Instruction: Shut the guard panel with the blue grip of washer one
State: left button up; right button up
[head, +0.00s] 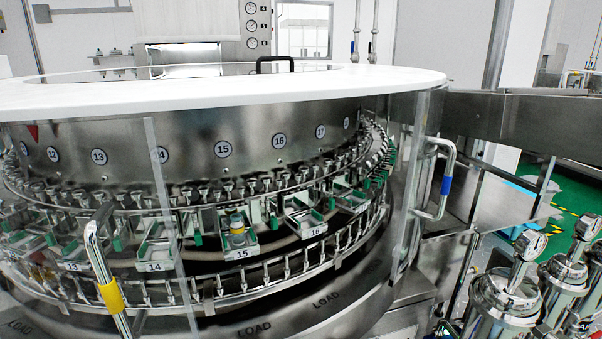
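Washer one seems to be the large round steel machine with a white top (300,88) that fills the left and middle of the head view. A bent steel handle with a blue grip (446,185) is at its right side. The clear guard panel (406,180) with this handle is seen nearly edge-on and appears swung out, with the carousel uncovered to its left. Another clear panel edge (162,190) stands at the left, near a steel handle with a yellow grip (111,296). Neither of my grippers is in view.
Several steel cylinders with gauges (510,290) stand at the lower right, near the blue-grip handle. A steel channel (520,118) runs off the machine to the right. Numbered pockets, such as 15 (240,254), line the carousel. Green floor (580,215) shows behind at the right.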

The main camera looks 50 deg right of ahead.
aim_at(421, 213)
jog(key=z, duration=0.4)
jog(key=k+z, duration=0.1)
jog(key=z, duration=0.75)
jog(key=l+z, duration=0.1)
jog(key=z, duration=0.7)
jog(key=k+j+u, duration=0.1)
jog(key=u, duration=0.25)
